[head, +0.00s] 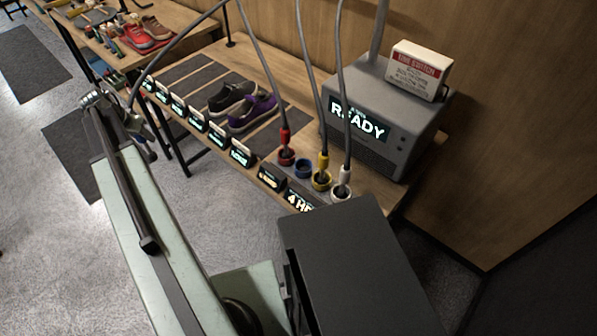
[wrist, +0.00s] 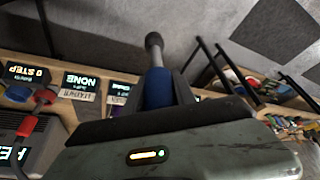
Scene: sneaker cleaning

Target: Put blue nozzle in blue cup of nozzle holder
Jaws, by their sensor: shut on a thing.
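My gripper (head: 132,118) is at the left in the head view, beyond the left end of the display row. In the wrist view my gripper (wrist: 161,88) is shut on the blue nozzle (wrist: 157,90), whose grey end sticks out past the fingers. A grey hose (head: 180,48) runs up from the gripper in the head view; the nozzle's blue body is not clear there. The blue cup (head: 304,168) of the nozzle holder is empty, between the red nozzle (head: 285,145) and the yellow nozzle (head: 322,165), which stand in their cups. The gripper is well away from the cup.
A white nozzle (head: 344,178) stands right of the yellow one. The grey machine (head: 385,115) reading READY is behind the holder. Small displays (head: 217,138) line the bench front edge. Purple and black sneakers (head: 252,112) sit on mats. Hoses hang above the holder.

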